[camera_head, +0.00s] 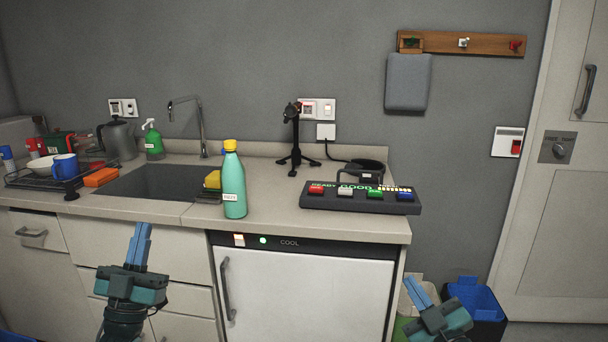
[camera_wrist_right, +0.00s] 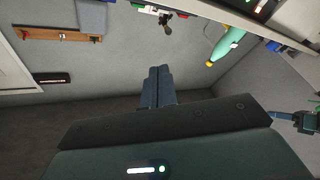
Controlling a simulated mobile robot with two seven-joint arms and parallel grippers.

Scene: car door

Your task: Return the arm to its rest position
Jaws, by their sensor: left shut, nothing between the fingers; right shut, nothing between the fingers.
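My left gripper (camera_head: 139,245) is in the lower left of the head view, in front of the drawers, with its blue fingers shut and empty. My right gripper (camera_head: 418,292) is at the lower right of the head view, in front of the bins, with its blue fingers shut and empty. Its shut fingers also show in the right wrist view (camera_wrist_right: 158,86). Neither gripper touches anything that I can see. Both are below the level of the counter top (camera_head: 290,218).
A teal bottle (camera_head: 234,188) with a yellow cap stands near the counter's front edge. A black button panel (camera_head: 360,197) lies to its right. The white fridge (camera_head: 305,290) is below, between my grippers. A blue bin (camera_head: 483,300) stands by the door (camera_head: 560,180).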

